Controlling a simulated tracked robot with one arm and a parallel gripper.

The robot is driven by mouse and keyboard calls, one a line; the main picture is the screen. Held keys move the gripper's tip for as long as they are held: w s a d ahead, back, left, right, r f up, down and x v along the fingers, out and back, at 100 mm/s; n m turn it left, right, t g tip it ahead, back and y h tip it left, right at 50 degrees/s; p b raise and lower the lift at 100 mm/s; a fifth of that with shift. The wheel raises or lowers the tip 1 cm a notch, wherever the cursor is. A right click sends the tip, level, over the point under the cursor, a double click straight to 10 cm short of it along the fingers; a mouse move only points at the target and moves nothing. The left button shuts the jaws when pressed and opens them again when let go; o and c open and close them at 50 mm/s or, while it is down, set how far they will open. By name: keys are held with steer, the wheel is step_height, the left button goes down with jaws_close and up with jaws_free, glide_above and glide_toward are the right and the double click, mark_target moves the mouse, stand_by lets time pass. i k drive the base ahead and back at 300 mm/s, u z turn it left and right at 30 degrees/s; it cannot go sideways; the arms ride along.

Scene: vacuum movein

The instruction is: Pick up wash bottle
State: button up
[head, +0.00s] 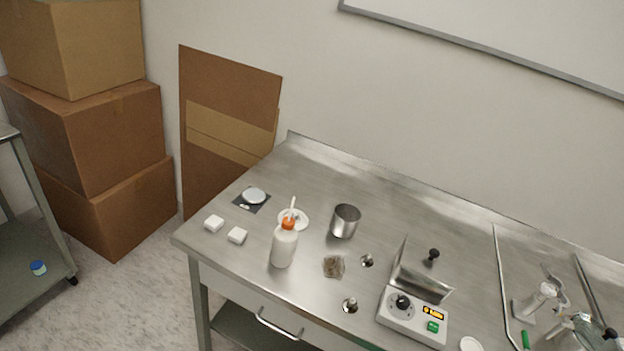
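The wash bottle (284,248) is white with an orange cap and a pale spout. It stands upright on the steel table (385,210), near its front left part. Behind its cap lies a small white dish (301,219), partly hidden by the bottle.
A steel beaker (345,221) stands right of the bottle, and a small brown sample (333,266) lies nearby. A device with a display (413,315) and glassware (540,300) occupy the right.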

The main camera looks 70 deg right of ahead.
mark_target(286, 235)
steer(key=z, duration=0.9)
steer(key=k, duration=0.9)
steer(key=z, duration=0.3)
steer(key=i, duration=1)
